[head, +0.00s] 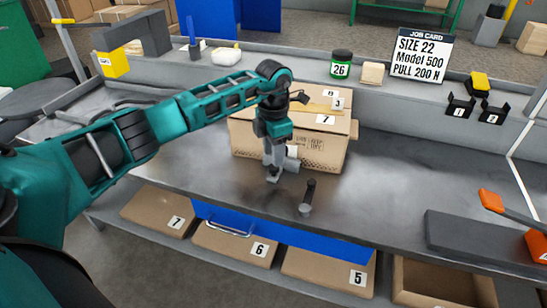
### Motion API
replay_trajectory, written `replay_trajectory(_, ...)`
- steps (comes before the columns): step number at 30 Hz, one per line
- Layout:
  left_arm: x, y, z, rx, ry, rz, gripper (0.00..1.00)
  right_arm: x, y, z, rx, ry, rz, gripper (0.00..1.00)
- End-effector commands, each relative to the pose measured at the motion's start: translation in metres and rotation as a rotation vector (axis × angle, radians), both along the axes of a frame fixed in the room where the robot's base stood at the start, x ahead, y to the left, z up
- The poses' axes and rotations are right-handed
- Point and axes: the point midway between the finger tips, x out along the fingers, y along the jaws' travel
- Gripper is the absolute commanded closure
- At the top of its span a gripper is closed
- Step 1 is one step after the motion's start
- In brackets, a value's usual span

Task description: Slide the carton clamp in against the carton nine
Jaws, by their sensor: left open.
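A brown carton (318,155) stands on the grey bench behind my left gripper (273,174). Tags with 7 and 3 show at its top, and a further small tag behind them is hard to read, perhaps 9. My left gripper points down just in front of the carton's face, low over the bench, and is open. A light grey round piece (292,165) shows right beside the fingers; contact is unclear. A short dark handle with a grey end (308,196) is on the bench to the right, apart from the gripper. Which part is the carton clamp is unclear. My right gripper is out of view.
Cartons tagged 7 (150,211), 6 (235,243) and 5 (330,270) lie under the bench. A green-labelled jar (341,66) and a job card (420,54) stand behind. A dark grey block (480,243) and an orange-handled tool (492,201) are at right. The bench right of the carton is clear.

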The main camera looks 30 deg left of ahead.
Motion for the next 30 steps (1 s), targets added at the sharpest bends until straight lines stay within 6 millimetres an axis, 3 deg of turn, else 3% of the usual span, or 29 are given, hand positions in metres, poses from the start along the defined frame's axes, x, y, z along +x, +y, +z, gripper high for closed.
replay_trajectory(1, 0.001, 0.001, 0.017, 0.001, -0.004, -0.001, 0.58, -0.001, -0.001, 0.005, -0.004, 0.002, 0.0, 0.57)
replay_trajectory(6, 0.001, 0.0, 0.054, 0.001, -0.004, -0.001, 0.58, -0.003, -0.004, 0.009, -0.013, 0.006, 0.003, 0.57)
replay_trajectory(12, 0.0, 0.0, 0.081, 0.001, -0.002, 0.0, 0.58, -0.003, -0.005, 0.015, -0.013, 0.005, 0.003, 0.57)
replay_trajectory(24, 0.0, 0.0, 0.089, 0.001, -0.001, 0.0, 0.58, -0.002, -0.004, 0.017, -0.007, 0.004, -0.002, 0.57)
replay_trajectory(28, 0.001, -0.007, 0.085, -0.027, -0.009, -0.023, 0.7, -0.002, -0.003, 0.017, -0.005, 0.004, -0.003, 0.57)
replay_trajectory(30, 0.004, -0.025, 0.076, -0.092, -0.036, -0.077, 0.76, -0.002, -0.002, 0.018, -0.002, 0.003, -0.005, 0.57)
